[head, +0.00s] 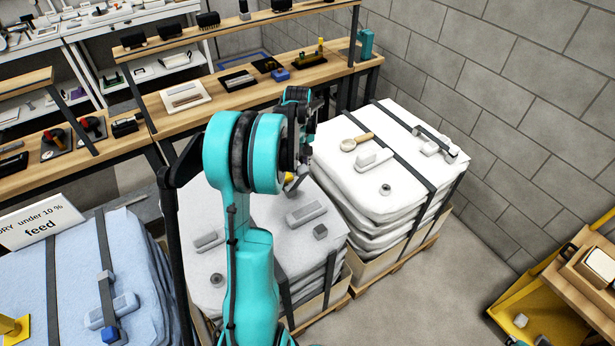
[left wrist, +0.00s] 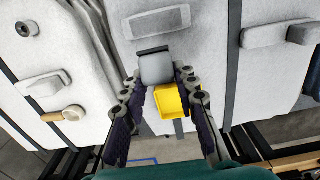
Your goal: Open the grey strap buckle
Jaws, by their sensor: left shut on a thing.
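My left gripper (head: 294,182) hangs over the middle white sack in the head view, and my own arm hides much of it. In the left wrist view, the fingers (left wrist: 160,82) stand on both sides of a grey block (left wrist: 157,68), which looks like the grey strap buckle, and are closed on it. A yellow piece (left wrist: 168,103) sits right beside the block, between the fingers; a bit of yellow also shows by the gripper in the head view (head: 289,177). How the block joins the strap cannot be told. My right gripper cannot be made out.
A blue sack (head: 75,265) with a blue-ended strap (head: 108,305) stands at left. A white sack stack (head: 385,165) on a pallet stands right, carrying a wooden-handled scoop (head: 355,142). Wooden shelves (head: 215,110) stand behind, a yellow bin (head: 530,315) at lower right. Floor in front is clear.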

